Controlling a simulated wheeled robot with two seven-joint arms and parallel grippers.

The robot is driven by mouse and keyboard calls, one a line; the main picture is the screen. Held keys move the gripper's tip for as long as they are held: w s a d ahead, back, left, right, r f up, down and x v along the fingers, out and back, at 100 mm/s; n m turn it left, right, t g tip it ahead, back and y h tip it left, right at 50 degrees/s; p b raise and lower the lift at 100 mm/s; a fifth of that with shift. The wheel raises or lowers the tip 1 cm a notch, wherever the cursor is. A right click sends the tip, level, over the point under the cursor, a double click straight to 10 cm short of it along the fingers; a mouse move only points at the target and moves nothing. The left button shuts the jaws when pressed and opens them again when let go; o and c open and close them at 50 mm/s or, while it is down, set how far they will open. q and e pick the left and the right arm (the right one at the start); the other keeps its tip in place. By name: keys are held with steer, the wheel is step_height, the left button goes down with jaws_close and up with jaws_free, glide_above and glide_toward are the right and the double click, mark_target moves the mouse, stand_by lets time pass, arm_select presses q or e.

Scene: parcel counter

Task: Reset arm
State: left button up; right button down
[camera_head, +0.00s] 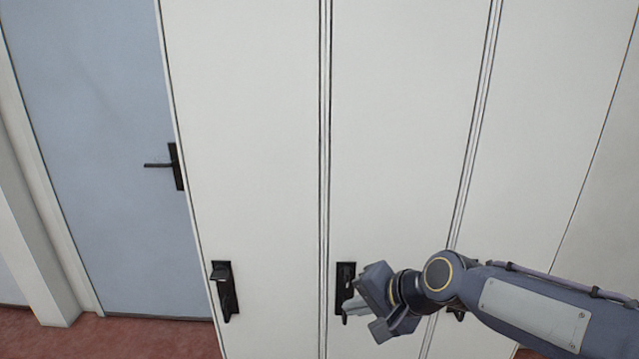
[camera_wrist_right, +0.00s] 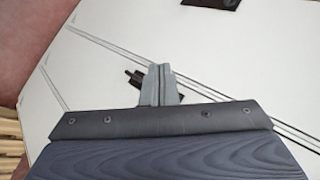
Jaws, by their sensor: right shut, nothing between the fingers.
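My right gripper (camera_head: 352,312) is in front of the middle white cabinet door in the head view, beside that door's black handle plate (camera_head: 345,280). In the right wrist view its grey fingers (camera_wrist_right: 157,84) are together with nothing between them, and a black handle (camera_wrist_right: 134,79) shows partly hidden behind them. I cannot tell whether the fingers touch the handle. My left gripper is not in view.
Tall white cabinet doors (camera_head: 255,130) stand close in front. The left one has a black handle (camera_head: 224,290). A blue-grey door (camera_head: 90,110) with a black lever handle (camera_head: 160,165) is at the left. The floor (camera_head: 150,338) is reddish.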

steer(key=s+d+f+n+h, duration=0.1)
steer(key=s+d+f+n, duration=0.1)
steer(key=s+d, duration=0.2)
steer(key=s+d+f+n+h, duration=0.1)
steer(key=s+d, duration=0.4)
steer(key=s, duration=0.6)
steer(key=s+d+f+n+h, duration=0.1)
steer(key=s+d+f+n, duration=0.1)
steer(key=s, duration=0.5)
steer(key=shift+s+d+f+n, duration=0.35)
steer(key=shift+d+f, duration=0.25)
steer(key=shift+d, duration=0.65)
